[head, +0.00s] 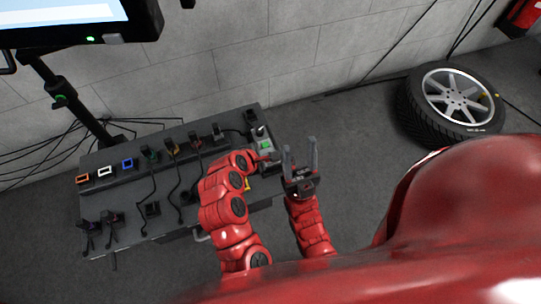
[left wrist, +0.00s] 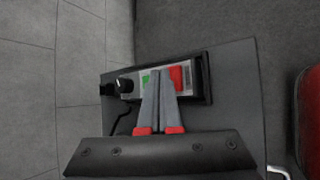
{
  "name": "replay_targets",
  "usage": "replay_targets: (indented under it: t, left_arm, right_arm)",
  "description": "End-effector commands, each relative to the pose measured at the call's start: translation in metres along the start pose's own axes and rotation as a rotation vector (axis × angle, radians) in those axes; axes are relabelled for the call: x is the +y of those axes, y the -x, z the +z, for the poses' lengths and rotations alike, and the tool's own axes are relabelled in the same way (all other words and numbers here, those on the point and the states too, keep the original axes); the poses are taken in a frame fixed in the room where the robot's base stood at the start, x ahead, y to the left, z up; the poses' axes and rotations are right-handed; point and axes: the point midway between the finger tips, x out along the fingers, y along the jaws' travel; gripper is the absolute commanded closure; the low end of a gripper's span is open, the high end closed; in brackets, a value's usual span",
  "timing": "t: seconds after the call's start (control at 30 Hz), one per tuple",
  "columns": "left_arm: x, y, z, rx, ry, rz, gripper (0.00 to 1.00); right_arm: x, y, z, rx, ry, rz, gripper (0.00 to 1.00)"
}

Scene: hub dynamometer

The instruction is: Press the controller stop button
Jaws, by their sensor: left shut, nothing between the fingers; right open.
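The controller (left wrist: 205,92) is a small box at the bench's edge, with a black knob, a green button (left wrist: 146,79) and a red button (left wrist: 177,78) on its pale face. In the head view the controller (head: 265,145) sits at the bench's right end, partly behind my left arm. My left gripper (left wrist: 158,74) is shut and empty, its tips over the controller face between the green and red buttons. I cannot tell whether they touch it. My right gripper (head: 300,152) is open and empty, fingers up, just right of the bench end.
The dark bench (head: 122,183) holds several small devices and cables. A monitor (head: 75,22) on a stand is at upper left. A wheel with tyre (head: 407,112) lies on the floor at right. A red extinguisher (head: 520,17) is at upper right. Floor between bench and wheel is clear.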

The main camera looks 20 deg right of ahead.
Motion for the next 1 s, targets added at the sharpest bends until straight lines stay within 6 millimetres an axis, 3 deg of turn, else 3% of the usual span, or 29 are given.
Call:
replay_targets:
  t: [1.0]
  left_arm:
    - [-0.0056, -0.0075, -0.0055, 0.0, 0.0, 0.0, 1.0]
  right_arm:
    - [0.0001, -0.0015, -0.0002, 0.0, 0.0, 0.0, 0.5]
